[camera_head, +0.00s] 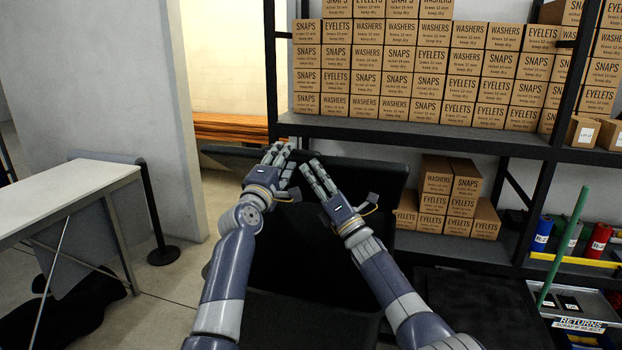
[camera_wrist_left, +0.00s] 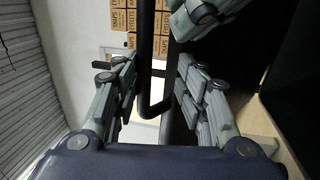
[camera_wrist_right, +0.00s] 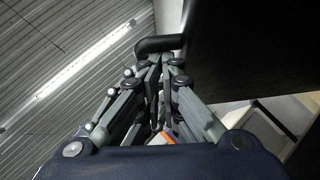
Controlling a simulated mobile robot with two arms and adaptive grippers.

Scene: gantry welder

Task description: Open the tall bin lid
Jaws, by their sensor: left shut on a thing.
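The tall black bin (camera_head: 300,318) stands in front of me in the head view. Its dark lid (camera_head: 385,172) looks raised and tilted at the back, with a very dark area below it. My left gripper (camera_head: 283,152) is at the lid's upper left part. In the left wrist view, a black bar of the lid (camera_wrist_left: 152,70) runs between the fingers, and the gripper is shut on it. My right gripper (camera_head: 313,166) is beside it. In the right wrist view its fingers (camera_wrist_right: 161,62) are together, close to a black rounded bar (camera_wrist_right: 158,44); contact is unclear.
A black shelf rack (camera_head: 430,133) with stacked cartons stands behind and right. A white table (camera_head: 60,195) is at the left, with a black post (camera_head: 155,210) beside it. Red and blue spools (camera_head: 598,240) and a returns tray (camera_head: 580,308) are at the right.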

